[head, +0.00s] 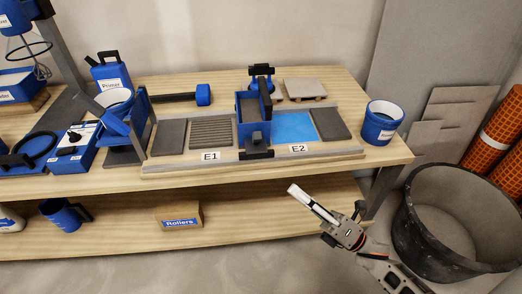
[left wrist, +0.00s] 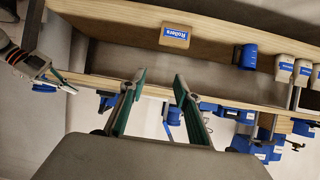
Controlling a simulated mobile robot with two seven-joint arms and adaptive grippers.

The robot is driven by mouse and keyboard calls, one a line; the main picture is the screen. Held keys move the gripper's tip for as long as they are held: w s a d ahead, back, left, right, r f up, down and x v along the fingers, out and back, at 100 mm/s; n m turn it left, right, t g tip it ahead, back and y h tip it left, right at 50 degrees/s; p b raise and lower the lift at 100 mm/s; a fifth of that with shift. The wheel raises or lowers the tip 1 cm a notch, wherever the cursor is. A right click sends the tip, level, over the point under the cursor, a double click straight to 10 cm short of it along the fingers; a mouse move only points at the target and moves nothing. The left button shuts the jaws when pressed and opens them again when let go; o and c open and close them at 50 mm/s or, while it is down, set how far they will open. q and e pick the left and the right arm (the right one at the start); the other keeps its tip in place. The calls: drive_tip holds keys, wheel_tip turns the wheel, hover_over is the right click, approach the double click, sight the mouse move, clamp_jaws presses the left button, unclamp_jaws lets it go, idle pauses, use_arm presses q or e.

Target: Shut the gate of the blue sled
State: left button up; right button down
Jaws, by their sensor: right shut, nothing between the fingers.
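The blue sled (head: 253,133) stands on the levelling board (head: 170,169) between the E1 and E2 labels. It is an upright blue box with dark grey upper parts and a black piece at its front foot. Which part is the gate, and whether it is open, I cannot tell at this size. My right gripper (head: 293,189) is shut and empty, in front of the table edge, below and right of the sled, not touching it. It also shows in the left wrist view (left wrist: 72,90). My left gripper (left wrist: 157,80) is open and empty below the tabletop level; the head view does not show it.
Grey tiles (head: 168,138) lie left of the sled, with a blue patch (head: 294,127) and another tile to its right. A blue bucket (head: 381,122) stands at the table's right end. A Rollers box (head: 180,217) sits on the lower shelf. A black tub (head: 455,215) stands right.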

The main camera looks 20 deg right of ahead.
drive_tip(key=p, duration=0.1)
approach(256, 138)
drive_tip(key=shift+w+a, duration=1.8)
drive_tip(key=shift+w, duration=0.85)
use_arm(q)
drive_tip(key=shift+s+a+f, duration=0.25)
drive_tip(key=shift+a+f, duration=0.15)
drive_tip(key=shift+a, duration=0.05)
use_arm(e)
drive_tip(key=shift+r, duration=0.25)
